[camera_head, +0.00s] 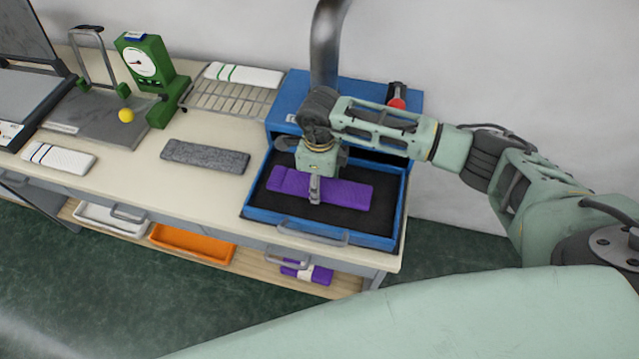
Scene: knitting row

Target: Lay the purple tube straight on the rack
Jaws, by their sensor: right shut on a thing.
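The purple tube (345,194) is a flat knitted piece in the open blue drawer, over its dark floor. My right gripper (315,198) points down and is shut on the purple tube near its middle. Whether the tube touches the drawer floor I cannot tell. The wire rack (212,97) stands at the back, left of the blue cabinet. A white tube with green stripes (243,75) lies along its back part, and its front part is bare. My left gripper is not in view.
The blue drawer's rim (256,215) surrounds the gripper. A grey knitted tube (205,157) and a white striped one (59,157) lie on the table. A green dial gauge (143,68) stands left of the rack. A grey pipe (325,50) rises behind the gripper.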

